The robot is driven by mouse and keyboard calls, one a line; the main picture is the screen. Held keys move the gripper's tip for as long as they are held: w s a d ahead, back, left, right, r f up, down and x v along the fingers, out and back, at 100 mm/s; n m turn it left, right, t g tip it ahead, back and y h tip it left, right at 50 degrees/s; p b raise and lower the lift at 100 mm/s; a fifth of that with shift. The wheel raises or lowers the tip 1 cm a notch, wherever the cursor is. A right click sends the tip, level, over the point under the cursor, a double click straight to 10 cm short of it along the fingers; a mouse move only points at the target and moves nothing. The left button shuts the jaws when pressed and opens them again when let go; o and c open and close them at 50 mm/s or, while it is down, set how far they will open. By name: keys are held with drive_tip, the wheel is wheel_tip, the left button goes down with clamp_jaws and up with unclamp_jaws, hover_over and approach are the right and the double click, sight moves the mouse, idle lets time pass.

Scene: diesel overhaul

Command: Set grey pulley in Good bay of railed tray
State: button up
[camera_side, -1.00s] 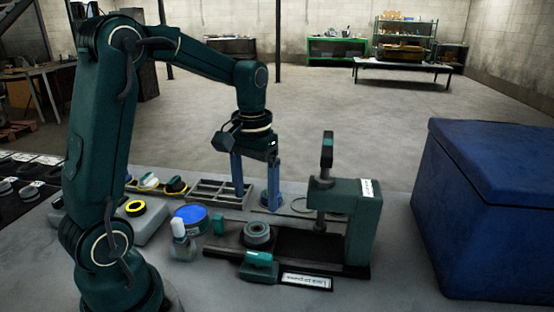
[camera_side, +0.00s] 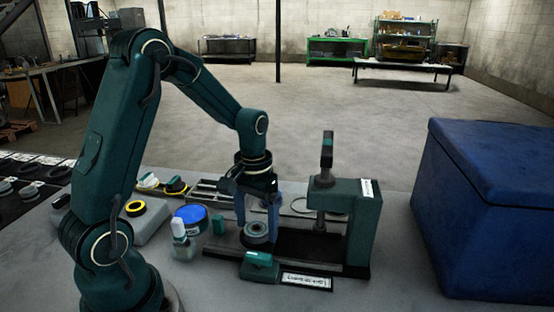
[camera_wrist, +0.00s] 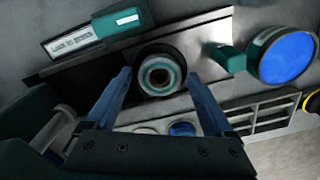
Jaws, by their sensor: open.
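The grey pulley (camera_side: 257,234) sits on the dark bed of the green press fixture, to the left of its post. In the wrist view the pulley (camera_wrist: 160,75) shows from above as a dark round part with a pale ring and a teal-edged centre. My gripper (camera_side: 258,222) is open just above it. In the wrist view the blue fingers (camera_wrist: 155,88) stand on either side of the pulley, apart from each other. The railed tray (camera_side: 210,189) lies behind the fixture, partly hidden by my arm; its divided bays also show in the wrist view (camera_wrist: 262,117).
The green press (camera_side: 350,225) stands close to the right of my gripper. A blue-lidded jar (camera_side: 191,220) stands to the left. A labelled green-handled part (camera_side: 260,266) lies in front. A large blue chest (camera_side: 490,215) is at the far right.

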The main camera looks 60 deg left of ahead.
sight(256, 229)
drive_tip(key=c, duration=1.2)
drive_tip(key=shift+r, duration=2.3)
drive_tip(key=shift+s+d, duration=0.1)
drive_tip(key=shift+s, duration=0.05)
drive_tip(key=w+a+r+n, duration=0.2)
drive_tip(key=w+a+r, duration=0.1)
drive_tip(key=a, duration=0.5)
drive_tip(key=w+a+r+n, duration=0.2)
drive_tip(key=a+n, duration=0.1)
drive_tip(key=a, duration=0.5)
drive_tip(key=shift+n, duration=0.5)
drive_tip(key=shift+s+a+f, duration=0.15)
drive_tip(key=shift+a+f, duration=0.35)
drive_tip(key=shift+f, duration=0.85)
drive_tip(key=shift+s+a+f, duration=0.2)
drive_tip(key=shift+a+f, duration=0.35)
drive_tip(key=shift+f, duration=0.8)
drive_tip(key=shift+s+a+f, duration=0.15)
drive_tip(key=shift+a+f, duration=0.35)
drive_tip(key=shift+f, duration=0.85)
